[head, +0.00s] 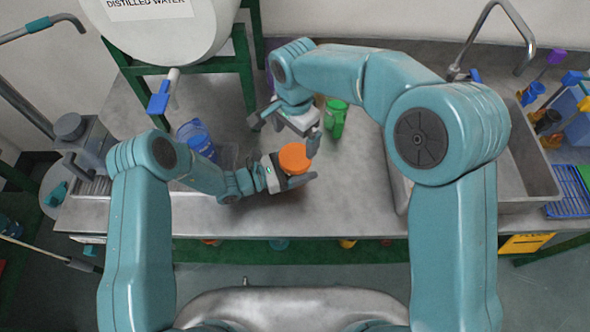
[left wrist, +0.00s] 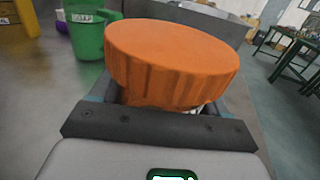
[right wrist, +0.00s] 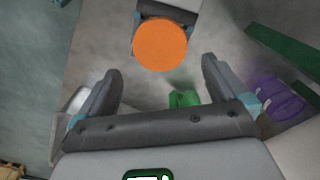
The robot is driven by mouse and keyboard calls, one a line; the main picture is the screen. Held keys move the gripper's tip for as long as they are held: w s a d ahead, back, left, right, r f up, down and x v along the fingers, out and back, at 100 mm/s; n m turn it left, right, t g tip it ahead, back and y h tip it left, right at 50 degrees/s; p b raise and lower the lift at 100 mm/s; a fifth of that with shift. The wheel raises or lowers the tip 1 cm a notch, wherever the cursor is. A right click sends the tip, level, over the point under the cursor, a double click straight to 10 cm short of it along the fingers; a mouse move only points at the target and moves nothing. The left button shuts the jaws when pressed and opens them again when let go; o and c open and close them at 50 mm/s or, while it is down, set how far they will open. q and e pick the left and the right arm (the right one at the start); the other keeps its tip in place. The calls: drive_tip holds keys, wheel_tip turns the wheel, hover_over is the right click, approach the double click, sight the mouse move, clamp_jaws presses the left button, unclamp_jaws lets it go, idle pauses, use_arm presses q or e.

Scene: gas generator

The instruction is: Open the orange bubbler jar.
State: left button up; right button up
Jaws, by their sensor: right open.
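The orange bubbler jar's ribbed orange lid (head: 294,158) shows in the head view, above the front part of the bench. It fills the middle of the left wrist view (left wrist: 172,60) and is seen from above in the right wrist view (right wrist: 160,45). My left gripper (head: 290,178) has its fingers on both sides of the jar just below the lid and is shut on it. The jar's body is mostly hidden. My right gripper (head: 286,134) is open and empty, pointing down a little behind and above the lid. In the right wrist view, the lid lies beyond its spread fingers.
A green mug (head: 336,117) stands behind and right of the jar. A blue container (head: 196,138) is to the left. A distilled water tank (head: 165,25) on a green stand is at the back left. A sink (head: 515,165) is at right. The bench front (head: 345,210) is clear.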

sight(295, 156)
use_arm(q)
clamp_jaws()
drive_tip(key=shift+w+f, duration=0.1)
drive_tip(key=shift+w, duration=0.05)
use_arm(e)
drive_tip(key=n, duration=0.3)
drive_tip(key=shift+w+f, duration=0.1)
drive_tip(key=shift+w, duration=0.05)
drive_tip(key=n, duration=0.5)
drive_tip(key=shift+s+n, duration=0.2)
drive_tip(key=shift+n, duration=0.1)
drive_tip(key=shift+w+f, duration=0.1)
drive_tip(key=shift+f, duration=0.05)
wheel_tip(295, 156, down, 8)
drive_tip(key=shift+r, duration=0.25)
